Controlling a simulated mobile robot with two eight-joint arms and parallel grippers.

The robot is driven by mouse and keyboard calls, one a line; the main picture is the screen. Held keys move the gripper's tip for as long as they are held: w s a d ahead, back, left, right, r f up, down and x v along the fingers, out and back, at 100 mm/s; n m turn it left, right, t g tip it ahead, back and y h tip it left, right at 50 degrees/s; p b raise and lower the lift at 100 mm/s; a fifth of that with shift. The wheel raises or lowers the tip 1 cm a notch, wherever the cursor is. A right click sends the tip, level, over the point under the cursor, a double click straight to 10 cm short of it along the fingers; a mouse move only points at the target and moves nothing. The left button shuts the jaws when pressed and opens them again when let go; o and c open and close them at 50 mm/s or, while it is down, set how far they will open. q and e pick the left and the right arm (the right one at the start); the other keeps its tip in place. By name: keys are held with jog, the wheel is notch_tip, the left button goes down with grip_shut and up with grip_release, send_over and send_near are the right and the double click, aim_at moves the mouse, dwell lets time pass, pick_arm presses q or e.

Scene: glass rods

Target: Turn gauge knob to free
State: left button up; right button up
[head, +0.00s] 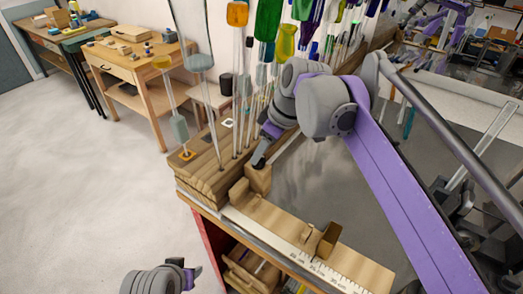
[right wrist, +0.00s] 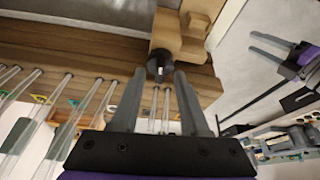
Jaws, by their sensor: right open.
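The wooden gauge (head: 262,212) with its white ruler scale lies along the front of the bench. The gauge knob, a dark round piece with a pale mark (right wrist: 160,66), shows in the right wrist view against the gauge's wooden block (right wrist: 183,38). My right gripper (right wrist: 160,78) is open, with its two grey fingers on either side of the knob; contact cannot be told. In the head view the right gripper (head: 261,158) is at the wooden block (head: 258,178), and the knob is hidden. My left gripper (right wrist: 257,43) is open and empty, away from the gauge.
Several glass rods with coloured tops (head: 265,20) stand in a wooden rack (head: 205,165) just left of my right gripper. A small brown block (head: 328,240) sits on the gauge. The floor at left is clear.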

jog(key=shift+f, duration=0.15)
jog(key=shift+c, duration=0.3)
grip_shut()
jog(key=shift+m+t, duration=0.3)
jog(key=shift+m, duration=0.5)
jog(key=shift+o, duration=0.3)
grip_release()
